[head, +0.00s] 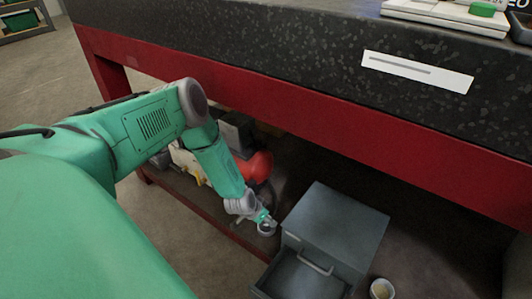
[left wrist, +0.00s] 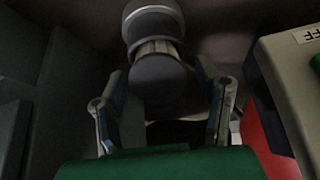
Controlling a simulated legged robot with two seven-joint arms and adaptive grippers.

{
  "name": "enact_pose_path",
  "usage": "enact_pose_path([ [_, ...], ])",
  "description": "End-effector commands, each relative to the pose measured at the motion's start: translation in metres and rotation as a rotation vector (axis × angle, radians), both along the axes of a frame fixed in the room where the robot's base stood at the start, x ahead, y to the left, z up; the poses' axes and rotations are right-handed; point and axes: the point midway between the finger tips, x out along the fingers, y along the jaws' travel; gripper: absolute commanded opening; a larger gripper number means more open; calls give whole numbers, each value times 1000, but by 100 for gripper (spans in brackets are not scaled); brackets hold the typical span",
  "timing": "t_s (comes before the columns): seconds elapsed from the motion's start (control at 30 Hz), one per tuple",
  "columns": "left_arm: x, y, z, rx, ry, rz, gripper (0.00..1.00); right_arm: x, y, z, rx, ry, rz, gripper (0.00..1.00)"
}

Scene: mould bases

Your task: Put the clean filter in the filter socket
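My left gripper (head: 265,220) reaches under the workbench, left of a grey drawer cabinet. In the left wrist view, its two fingers (left wrist: 160,85) stand either side of a dark grey round-ended part with a pale ridged band, which looks like the filter (left wrist: 158,75). The fingers appear closed on its sides. In the head view, the filter shows as a small grey round piece (head: 267,230) at the gripper's tip. I cannot tell from its look whether it is the clean one. I cannot make out the filter socket. My right gripper is in neither view.
The grey cabinet (head: 335,225) has its drawer (head: 300,280) pulled open. A white cup (head: 382,289) stands beside it. A red rounded object (head: 255,167) is behind my arm. The bench's red beam (head: 300,120) passes overhead. A beige box (left wrist: 290,80) is close on the right in the wrist view.

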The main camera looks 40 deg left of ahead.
Motion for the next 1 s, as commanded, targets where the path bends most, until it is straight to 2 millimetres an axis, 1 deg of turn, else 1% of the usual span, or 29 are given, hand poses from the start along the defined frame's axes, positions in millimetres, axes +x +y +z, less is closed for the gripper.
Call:
enact_pose_path([
  [0.13, 0, 0, 3, 0, -2, 0, 58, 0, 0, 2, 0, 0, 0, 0],
  [0.23, -4, 0, 13, 0, -2, 0, 58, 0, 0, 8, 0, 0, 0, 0],
  [0.37, -15, -1, 36, 0, -3, 0, 58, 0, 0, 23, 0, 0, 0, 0],
  [0.5, -30, 0, 64, 0, -4, 0, 58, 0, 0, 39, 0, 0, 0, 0],
  [0.7, -48, 1, 94, -2, -4, 0, 58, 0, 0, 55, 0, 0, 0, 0],
  [0.83, -54, 2, 104, 0, -5, 0, 58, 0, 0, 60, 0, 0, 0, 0],
  [1.0, -58, 1, 107, 0, -4, 0, 58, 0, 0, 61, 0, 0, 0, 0],
])
